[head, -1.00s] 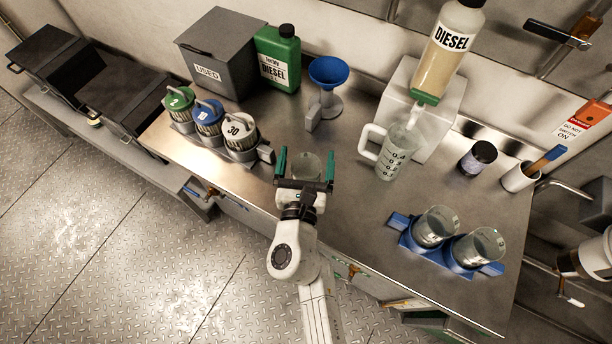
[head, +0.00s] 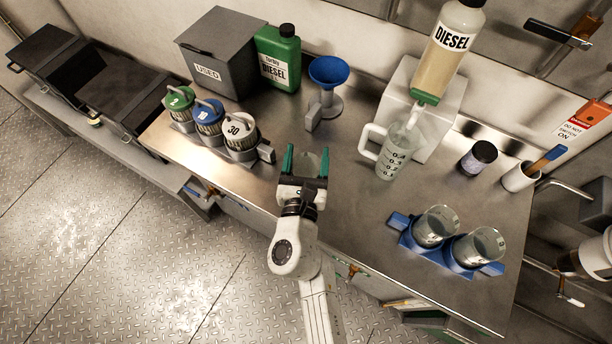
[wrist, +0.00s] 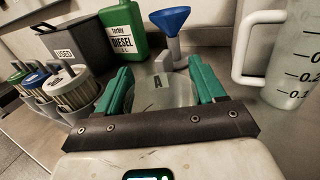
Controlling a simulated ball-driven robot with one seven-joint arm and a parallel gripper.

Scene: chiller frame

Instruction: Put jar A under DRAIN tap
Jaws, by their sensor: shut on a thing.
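A clear glass jar (head: 308,167) stands at the bench's front edge, between the green fingers of my gripper (head: 306,161). My gripper is shut on this jar, with a finger on each side. Two similar glasses stand in a blue holder (head: 409,241) at the right. A brass tap (head: 352,271) shows under the bench front, and another tap (head: 213,191) shows further left. I cannot read a DRAIN label on either.
Lidded canisters (head: 208,117) stand left of my gripper. A blue funnel (head: 329,72) is behind it. A measuring jug (head: 392,155) stands to the right under the diesel bottle (head: 448,50). The grey USED bin (head: 216,60) and green can (head: 279,60) are at the back.

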